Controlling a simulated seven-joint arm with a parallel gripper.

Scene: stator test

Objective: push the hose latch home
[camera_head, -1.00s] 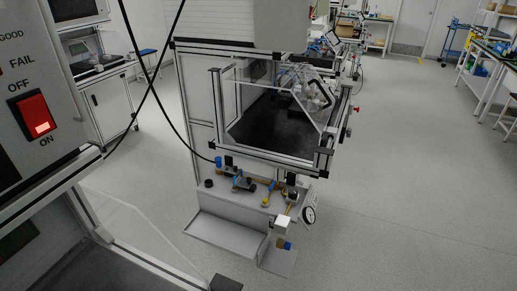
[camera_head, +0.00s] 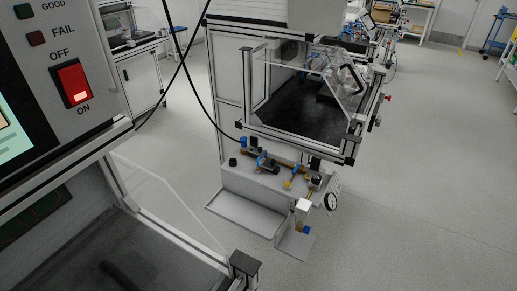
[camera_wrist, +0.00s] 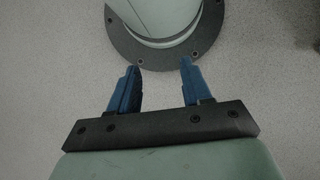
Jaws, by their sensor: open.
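My gripper (camera_wrist: 160,67) shows only in the wrist view. Its two blue fingers stand apart with nothing between them, above pale floor. In the head view, a black hose (camera_head: 205,105) hangs down to the left end of a fitting panel (camera_head: 235,180) on the front of a test station. The panel carries brass-coloured pipework with blue parts (camera_head: 262,160) and a round white gauge (camera_head: 331,201). The hose latch is too small to make out for certain. My gripper is not visible in the head view, so its distance from the panel cannot be told.
A grey tray (camera_head: 243,211) juts out below the panel. A clear-walled enclosure (camera_head: 300,105) stands above it. At the near left is a machine with a lit red switch (camera_head: 73,83) and a framed corner post (camera_head: 244,264). Grey floor (camera_head: 430,200) is open at the right.

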